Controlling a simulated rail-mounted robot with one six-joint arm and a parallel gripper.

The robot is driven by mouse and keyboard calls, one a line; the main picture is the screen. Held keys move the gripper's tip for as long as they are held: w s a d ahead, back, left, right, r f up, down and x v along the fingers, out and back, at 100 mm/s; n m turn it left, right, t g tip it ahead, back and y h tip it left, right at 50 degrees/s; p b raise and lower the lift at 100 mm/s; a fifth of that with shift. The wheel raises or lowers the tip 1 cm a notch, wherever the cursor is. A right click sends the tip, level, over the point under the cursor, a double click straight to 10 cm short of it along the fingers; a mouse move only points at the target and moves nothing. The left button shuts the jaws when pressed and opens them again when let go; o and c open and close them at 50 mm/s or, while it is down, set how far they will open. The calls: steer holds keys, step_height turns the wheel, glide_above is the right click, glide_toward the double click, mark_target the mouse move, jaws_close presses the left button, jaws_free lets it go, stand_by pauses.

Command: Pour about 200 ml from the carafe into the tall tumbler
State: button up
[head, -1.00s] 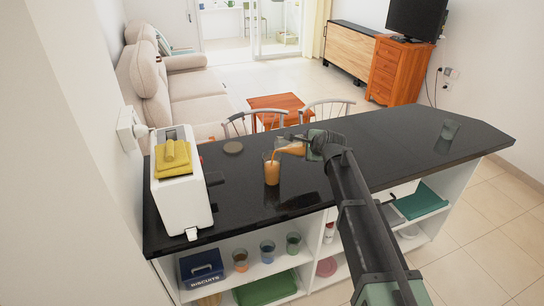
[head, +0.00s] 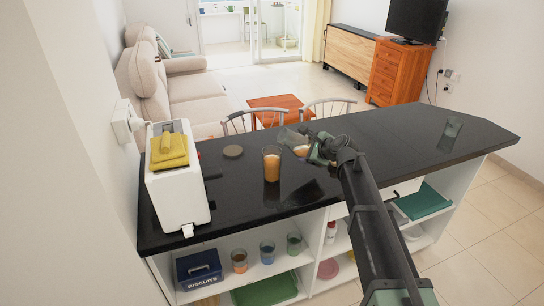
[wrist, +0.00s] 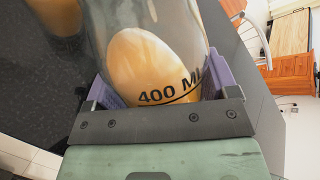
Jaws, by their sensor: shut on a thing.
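The tall tumbler (head: 271,165) stands upright on the dark counter (head: 390,150) and holds orange liquid to well up its side. My gripper (head: 312,150) is to the right of the tumbler, shut on the glass carafe (head: 290,139). The carafe is tilted with its mouth toward the left, above the counter; no stream shows between it and the tumbler. In the wrist view the carafe (wrist: 150,60) sits between my gripper's purple fingers, with orange liquid inside and a "400 ML" mark. What looks like the tumbler (wrist: 60,15) shows at its top left.
A white toaster (head: 178,195) with a yellow cloth (head: 169,150) stands at the counter's left. Several cups and a biscuit tin (head: 199,268) are on shelves below.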

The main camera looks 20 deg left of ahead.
steer(key=shift+s+a+f+m+y+b, duration=0.15)
steer(key=shift+a+f+m+y+b, duration=0.15)
steer(key=shift+f+m+y+b, duration=0.3)
steer(key=shift+s+a+f+y+b, duration=0.15)
steer(key=shift+f+y+b, duration=0.3)
steer(key=shift+b, duration=0.45)
steer(key=shift+f+m+g+y+b, duration=0.25)
steer(key=shift+m+y+b, duration=0.2)
steer(key=shift+m+b, duration=0.25)
steer(key=m+y+b, duration=0.2)
steer(key=shift+b, duration=0.4)
steer(key=shift+m+y+b, duration=0.7)
steer(key=shift+m+b, duration=0.1)
steer(key=shift+b, duration=0.2)
steer(key=shift+r+m+y, duration=0.2)
steer(key=shift+m+y, duration=0.1)
steer(key=shift+m, duration=0.1)
